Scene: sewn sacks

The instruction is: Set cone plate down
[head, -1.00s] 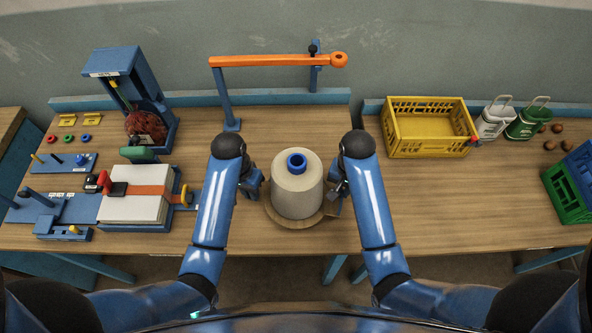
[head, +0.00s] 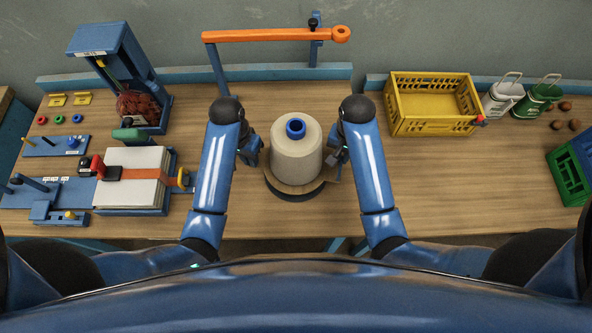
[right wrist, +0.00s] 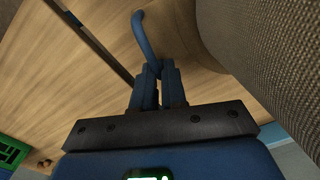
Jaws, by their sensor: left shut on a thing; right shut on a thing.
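The cone plate (head: 273,182), a round wooden disc, carries a large beige cone of thread (head: 297,165) with a blue ring-shaped top (head: 295,128). The cone stands upright. My left gripper (head: 256,160) is at the plate's left side and my right gripper (head: 336,165) at its right side. In the right wrist view my right gripper (right wrist: 158,75) is shut on the plate's blue handle (right wrist: 146,38), beside the woven cone (right wrist: 275,40). The left grip is largely hidden. A dark round shape (head: 298,196) shows below the plate's front edge; I cannot tell if they touch.
A stack of white cloth (head: 130,190) with an orange strap and blue fixtures lies left. An orange bar (head: 270,35) on a blue post stands behind. A yellow crate (head: 400,120), two tins (head: 500,100) and a green-and-blue crate (head: 570,175) are right. Bare tabletop lies right of my right arm.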

